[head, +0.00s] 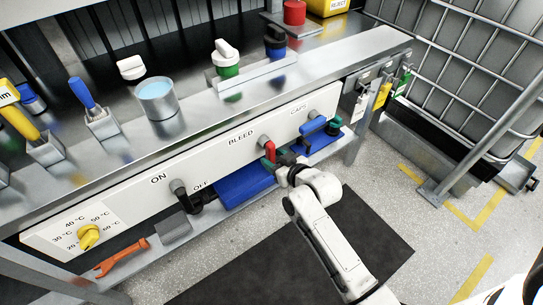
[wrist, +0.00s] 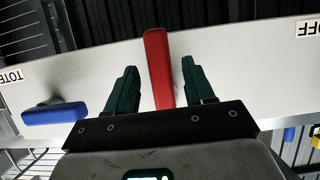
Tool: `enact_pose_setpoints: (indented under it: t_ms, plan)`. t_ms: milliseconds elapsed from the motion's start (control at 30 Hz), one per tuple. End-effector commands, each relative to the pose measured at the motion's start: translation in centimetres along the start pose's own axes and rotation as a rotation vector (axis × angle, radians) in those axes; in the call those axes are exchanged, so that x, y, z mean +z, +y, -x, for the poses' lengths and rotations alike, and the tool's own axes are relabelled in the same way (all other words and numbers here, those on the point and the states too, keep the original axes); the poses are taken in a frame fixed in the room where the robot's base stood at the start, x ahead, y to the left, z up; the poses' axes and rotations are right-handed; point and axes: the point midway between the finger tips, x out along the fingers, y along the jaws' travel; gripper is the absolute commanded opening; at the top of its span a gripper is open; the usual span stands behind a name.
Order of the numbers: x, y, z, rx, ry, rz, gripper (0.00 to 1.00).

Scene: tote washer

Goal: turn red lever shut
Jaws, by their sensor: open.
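The red lever (head: 270,151) hangs from a valve stub on the white front panel (head: 223,154), below the "BLEED" label. In the wrist view the red lever (wrist: 158,68) runs up the picture between the two dark green fingers of my gripper (wrist: 159,75). The fingers are open, with a visible gap on each side of the lever. In the head view my gripper (head: 281,159) is at the lever from the front right, and hides its lower part. The lever's pivot is not clear in the wrist view.
A blue lever (head: 316,124) is to the right on the panel, also in the wrist view (wrist: 54,113). A black lever (head: 188,196) by "ON" and "OFF" and a yellow knob (head: 88,236) are left. A blue tote (head: 245,183) lies below the panel. The floor in front is clear.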

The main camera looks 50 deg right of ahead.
Motion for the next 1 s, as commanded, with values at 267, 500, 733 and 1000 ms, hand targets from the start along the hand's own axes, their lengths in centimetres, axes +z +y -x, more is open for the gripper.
enact_pose_setpoints:
  t_ms: [267, 500, 733, 1000]
  plan:
    - [0.1, 0.0, 5.4, 0.0, -0.002, 0.001, 0.53]
    - [0.1, 0.1, 7.9, 0.001, -0.001, 0.001, 0.53]
    - [0.1, 0.1, 8.3, 0.001, -0.001, 0.0, 0.53]
    - [0.0, 0.1, 8.2, 0.001, 0.0, 0.0, 0.53]
